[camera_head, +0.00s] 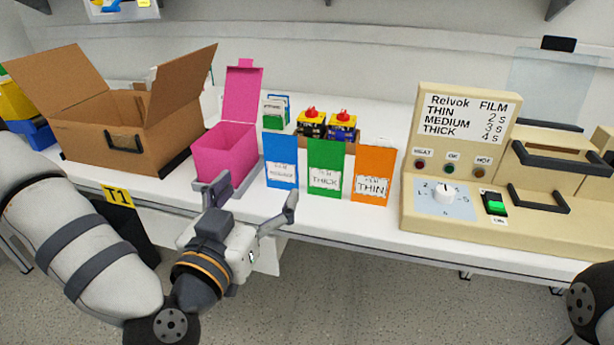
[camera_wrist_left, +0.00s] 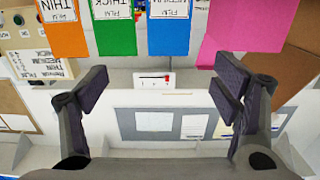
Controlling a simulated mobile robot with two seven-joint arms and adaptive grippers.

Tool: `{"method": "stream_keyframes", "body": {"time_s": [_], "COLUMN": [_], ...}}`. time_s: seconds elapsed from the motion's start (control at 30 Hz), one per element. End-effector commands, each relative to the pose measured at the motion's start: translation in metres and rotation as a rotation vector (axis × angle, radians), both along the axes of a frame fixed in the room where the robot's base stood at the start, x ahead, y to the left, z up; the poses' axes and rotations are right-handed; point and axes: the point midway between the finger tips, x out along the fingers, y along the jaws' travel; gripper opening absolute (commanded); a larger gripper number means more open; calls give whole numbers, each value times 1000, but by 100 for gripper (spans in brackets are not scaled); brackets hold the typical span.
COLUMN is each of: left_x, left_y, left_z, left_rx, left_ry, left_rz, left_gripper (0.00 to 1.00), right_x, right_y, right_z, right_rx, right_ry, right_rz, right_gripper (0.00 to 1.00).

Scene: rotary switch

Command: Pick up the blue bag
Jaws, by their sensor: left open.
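The blue bag (camera_head: 281,161) stands upright on the white table, leftmost of three flat film bags, with a white label on its lower part. It also shows in the left wrist view (camera_wrist_left: 169,36), where the picture is upside down. My left gripper (camera_head: 252,196) is open and empty, in front of the table's front edge and below the blue bag. Its spread fingers also show in the left wrist view (camera_wrist_left: 160,90), apart from the bag. My right gripper is out of view.
A green bag (camera_head: 325,168) and an orange bag (camera_head: 373,175) stand right of the blue one. An open pink box (camera_head: 224,155) is close on its left. A cardboard box (camera_head: 125,130) stands farther left. A beige sealing machine (camera_head: 455,145) is at right.

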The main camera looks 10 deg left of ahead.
Motion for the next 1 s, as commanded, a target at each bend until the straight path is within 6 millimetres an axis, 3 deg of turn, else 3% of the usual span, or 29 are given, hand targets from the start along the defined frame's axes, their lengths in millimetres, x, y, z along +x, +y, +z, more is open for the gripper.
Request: {"method": "stream_keyframes", "body": {"time_s": [0.2,0.6,0.7,0.9,1.0], "left_x": [44,110,119,120,120], "left_y": [2,6,6,6,5], "left_z": [4,-2,-1,0,0], "left_rx": [3,2,2,2,2], "left_ry": [-15,-9,-9,-9,-9], "left_rz": [12,6,6,5,5], "left_gripper": [82,82,82,82,61], "right_x": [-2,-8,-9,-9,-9], "right_y": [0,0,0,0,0], "right_z": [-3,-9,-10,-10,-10], "right_rx": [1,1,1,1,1], "right_ry": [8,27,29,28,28], "right_rz": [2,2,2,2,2], "right_gripper": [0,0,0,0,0]}}
